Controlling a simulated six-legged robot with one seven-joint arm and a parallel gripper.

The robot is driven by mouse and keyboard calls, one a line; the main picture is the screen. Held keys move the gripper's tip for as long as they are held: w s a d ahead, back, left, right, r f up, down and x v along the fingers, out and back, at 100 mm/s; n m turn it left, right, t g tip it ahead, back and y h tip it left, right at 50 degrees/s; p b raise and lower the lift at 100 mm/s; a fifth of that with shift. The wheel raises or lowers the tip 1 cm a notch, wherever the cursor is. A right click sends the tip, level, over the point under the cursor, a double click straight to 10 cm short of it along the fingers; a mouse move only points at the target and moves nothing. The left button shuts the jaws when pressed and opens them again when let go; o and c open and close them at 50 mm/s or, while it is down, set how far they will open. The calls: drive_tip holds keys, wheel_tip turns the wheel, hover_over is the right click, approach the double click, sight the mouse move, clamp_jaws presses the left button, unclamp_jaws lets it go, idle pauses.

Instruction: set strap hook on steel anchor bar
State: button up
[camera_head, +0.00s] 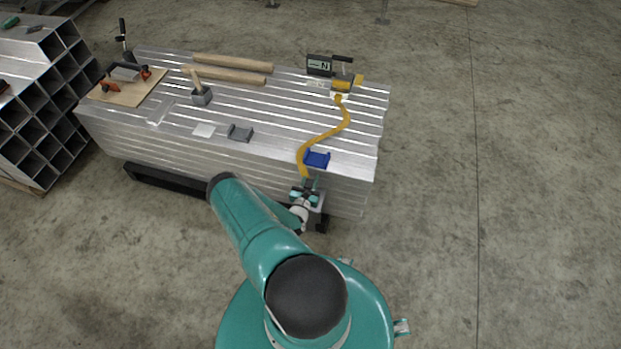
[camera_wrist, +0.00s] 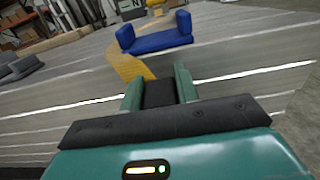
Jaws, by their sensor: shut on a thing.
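My gripper (camera_head: 305,192) is at the front face of the aluminium stack, near its right end. A yellow strap (camera_head: 347,117) runs from the ratchet (camera_head: 343,84) across the stack top, past the left of a blue cradle (camera_head: 317,159), to my gripper. In the wrist view my gripper (camera_wrist: 159,90) is shut on a dark piece at the end of the strap (camera_wrist: 130,66), apparently the strap hook (camera_wrist: 158,94). The blue cradle (camera_wrist: 154,41) is empty beyond the fingertips. I cannot make out the steel anchor bar clearly; a small grey part (camera_head: 318,203) shows beside my gripper.
A force display (camera_head: 320,65) stands by the ratchet. A grey cradle (camera_head: 240,134), a mallet (camera_head: 201,95), wooden bars (camera_head: 232,63) and a board with clamps (camera_head: 128,86) lie on the stack. Square tubes (camera_head: 45,100) stand at left. The floor at right is clear.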

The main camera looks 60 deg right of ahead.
drive_tip(key=shift+f, duration=1.9)
drive_tip(key=o, duration=1.2)
drive_tip(key=shift+c, duration=0.2)
drive_tip(key=s+a, duration=0.2)
drive_tip(key=a, duration=1.1)
drive_tip(key=shift+a, duration=0.35)
drive_tip(key=shift+s, duration=0.1)
